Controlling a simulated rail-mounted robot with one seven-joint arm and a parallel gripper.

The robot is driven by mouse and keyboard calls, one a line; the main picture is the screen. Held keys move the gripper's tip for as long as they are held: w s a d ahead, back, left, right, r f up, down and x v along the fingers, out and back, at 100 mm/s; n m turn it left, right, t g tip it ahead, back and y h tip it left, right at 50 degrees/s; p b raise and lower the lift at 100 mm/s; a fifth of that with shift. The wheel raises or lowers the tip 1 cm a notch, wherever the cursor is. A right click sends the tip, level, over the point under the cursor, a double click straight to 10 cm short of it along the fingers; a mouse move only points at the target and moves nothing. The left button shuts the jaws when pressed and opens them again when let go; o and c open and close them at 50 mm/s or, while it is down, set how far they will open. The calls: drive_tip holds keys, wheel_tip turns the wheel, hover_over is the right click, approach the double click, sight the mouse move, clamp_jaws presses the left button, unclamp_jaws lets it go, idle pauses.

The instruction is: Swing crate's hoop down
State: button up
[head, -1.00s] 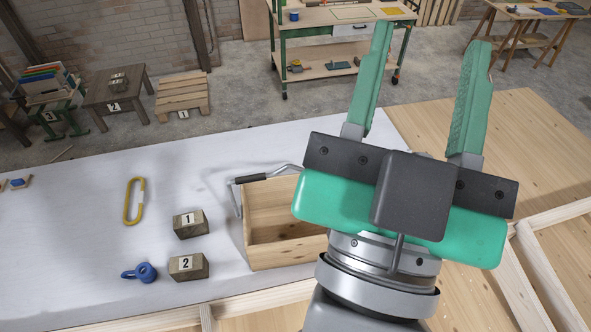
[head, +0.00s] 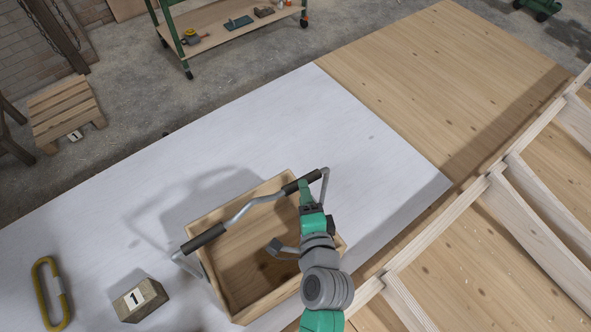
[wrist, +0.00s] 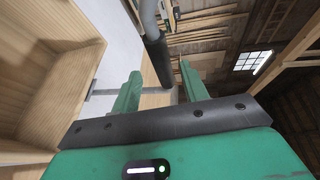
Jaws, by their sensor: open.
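The wooden crate (head: 235,318) stands open and empty on the white table. Its metal hoop (head: 250,205) with two black grips stands raised over the crate in the head view. My gripper (head: 307,196) is at the hoop's right-hand black grip (head: 297,184). In the wrist view the open fingers of my gripper (wrist: 160,88) stand on either side of a dark grip of the hoop (wrist: 157,60). I cannot tell whether a finger touches it. The crate's wooden wall (wrist: 60,105) fills the left of the wrist view. My arm hides part of the crate's right side.
A block marked 1 (head: 141,299) and a yellow link (head: 42,290) lie left of the crate. The white tabletop (head: 330,120) behind and right of the crate is clear. Wooden framing (head: 500,180) runs along the right. A green-framed workbench (head: 225,30) stands farther back.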

drive_tip(key=x, duration=0.6)
drive_tip(key=shift+w, duration=0.3)
drive_tip(key=shift+a+r, duration=0.1)
clamp_jaws()
